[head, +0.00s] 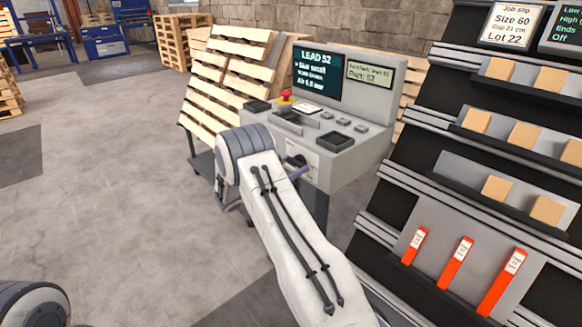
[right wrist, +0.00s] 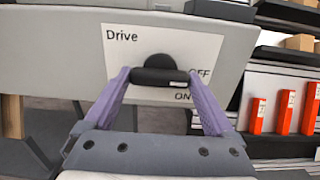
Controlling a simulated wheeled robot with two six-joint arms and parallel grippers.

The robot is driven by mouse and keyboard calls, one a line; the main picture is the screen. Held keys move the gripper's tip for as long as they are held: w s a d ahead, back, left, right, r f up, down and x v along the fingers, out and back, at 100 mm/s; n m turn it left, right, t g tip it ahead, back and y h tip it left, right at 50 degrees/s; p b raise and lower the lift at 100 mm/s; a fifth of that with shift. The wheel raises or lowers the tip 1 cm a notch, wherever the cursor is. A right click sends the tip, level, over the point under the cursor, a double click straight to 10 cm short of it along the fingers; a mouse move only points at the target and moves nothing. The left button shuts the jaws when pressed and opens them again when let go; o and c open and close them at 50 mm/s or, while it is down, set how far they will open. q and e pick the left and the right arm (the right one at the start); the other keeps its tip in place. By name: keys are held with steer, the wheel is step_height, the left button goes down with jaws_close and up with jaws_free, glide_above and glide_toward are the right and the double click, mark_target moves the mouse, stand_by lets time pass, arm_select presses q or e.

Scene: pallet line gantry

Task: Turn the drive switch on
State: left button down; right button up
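The drive switch (right wrist: 160,75) is a black knob with a bar handle on a white plate marked Drive, OFF and ON. Its bar lies level in the right wrist view, with a small white mark at its right end, near the OFF label. My right gripper (right wrist: 161,84) has its two purple fingers wide apart, one at each end of the bar; I cannot tell whether they touch it. In the head view the right gripper (head: 297,171) is at the console's front, partly covering the switch. My left gripper is not in the head view.
The grey console (head: 345,165) has screens, buttons and a red emergency stop (head: 286,97). A dark rack (head: 440,180) with wood blocks and orange tags stands close on the right. Pallets (head: 225,85) lean behind the console. The floor on the left is open.

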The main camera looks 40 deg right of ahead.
steer(key=c, duration=0.3)
steer(key=shift+f+m+b, duration=0.2)
steer(key=shift+m+b, duration=8.8)
steer(key=shift+b, duration=1.95)
steer(key=shift+r, duration=0.1)
